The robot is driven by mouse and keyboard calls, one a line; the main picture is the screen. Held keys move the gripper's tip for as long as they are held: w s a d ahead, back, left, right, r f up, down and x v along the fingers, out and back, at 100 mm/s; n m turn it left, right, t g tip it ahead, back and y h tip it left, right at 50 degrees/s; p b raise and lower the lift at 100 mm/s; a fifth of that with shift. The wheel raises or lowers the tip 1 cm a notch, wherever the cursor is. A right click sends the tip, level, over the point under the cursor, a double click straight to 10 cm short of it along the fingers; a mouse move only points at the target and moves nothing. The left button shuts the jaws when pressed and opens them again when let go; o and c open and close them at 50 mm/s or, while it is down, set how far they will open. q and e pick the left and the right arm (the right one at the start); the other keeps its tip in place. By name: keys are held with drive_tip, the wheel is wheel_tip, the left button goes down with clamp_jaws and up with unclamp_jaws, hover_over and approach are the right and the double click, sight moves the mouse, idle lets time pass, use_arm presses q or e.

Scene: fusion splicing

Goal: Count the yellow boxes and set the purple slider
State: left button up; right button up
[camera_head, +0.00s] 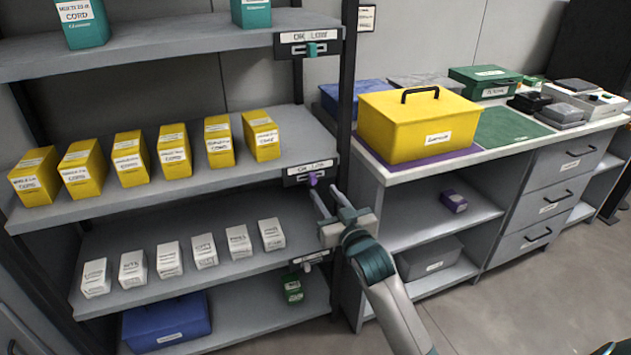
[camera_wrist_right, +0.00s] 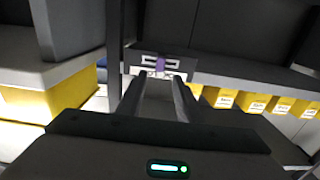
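Several yellow boxes (camera_head: 173,153) stand in one row on the middle shelf (camera_head: 70,210). Some also show in the right wrist view (camera_wrist_right: 258,103). The purple slider (camera_head: 312,180) sits on a dark plate (camera_head: 300,172) at the right end of that shelf's front edge, near the plate's middle; the plate's label reads OK and LOW. My right gripper (camera_head: 328,193) is open and empty, just below and right of the slider. In the right wrist view the slider (camera_wrist_right: 160,64) lies ahead, between the spread fingers (camera_wrist_right: 159,85), apart from them. My left gripper is not in view.
White boxes (camera_head: 168,260) stand on the shelf below, with a blue bin (camera_head: 166,322) under them. A teal slider (camera_head: 312,49) is on the upper shelf. A dark rack post (camera_head: 347,90) and a counter with a yellow case (camera_head: 415,120) are close on the right.

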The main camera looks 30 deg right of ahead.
sight(314, 179)
drive_tip(key=w, duration=0.7)
drive_tip(key=shift+w+d, duration=0.15)
drive_tip(key=shift+d, duration=0.1)
drive_tip(key=shift+c, duration=0.6)
clamp_jaws()
